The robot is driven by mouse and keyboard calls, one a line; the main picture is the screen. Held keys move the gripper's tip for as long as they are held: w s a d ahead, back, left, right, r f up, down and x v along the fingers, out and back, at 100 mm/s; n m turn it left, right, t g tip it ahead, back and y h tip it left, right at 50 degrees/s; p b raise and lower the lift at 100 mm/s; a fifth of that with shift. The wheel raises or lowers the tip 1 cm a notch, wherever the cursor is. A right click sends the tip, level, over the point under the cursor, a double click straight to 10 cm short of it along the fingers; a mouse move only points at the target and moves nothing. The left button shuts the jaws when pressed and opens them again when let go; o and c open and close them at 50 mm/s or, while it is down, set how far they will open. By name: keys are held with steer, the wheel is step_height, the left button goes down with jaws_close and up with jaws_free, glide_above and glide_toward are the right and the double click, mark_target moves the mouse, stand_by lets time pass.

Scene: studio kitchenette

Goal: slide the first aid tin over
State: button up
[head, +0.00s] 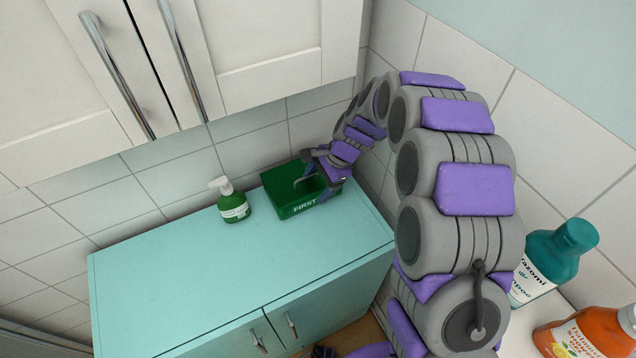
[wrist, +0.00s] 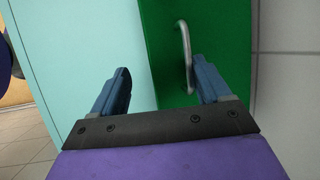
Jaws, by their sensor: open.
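The first aid tin (head: 292,202) is a green box with white "FIRST" lettering on its front. It sits on the turquoise counter top (head: 180,256) near the wall, toward the right end. A metal handle (wrist: 184,58) stands on its lid. My gripper (head: 317,178) is over the right part of the tin. In the wrist view its two blue fingers (wrist: 162,88) are spread apart. The right finger is over the green lid by the handle, and the left finger is over the turquoise surface. Nothing is held. My gripper hides part of the lid in the head view.
A green pump bottle (head: 233,204) stands upright on the counter just left of the tin. The counter's left and front parts are clear. White cupboards (head: 260,45) hang above. A teal bottle (head: 550,262) and an orange bottle (head: 585,336) stand at the lower right.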

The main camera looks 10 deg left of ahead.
steer(key=shift+w+r, duration=0.2)
steer(key=shift+r, duration=0.05)
steer(key=p+v, duration=0.4)
steer(key=v, duration=1.2)
steer(key=shift+d+r, duration=0.2)
steer(key=shift+r, duration=0.1)
steer(key=shift+c, duration=0.4)
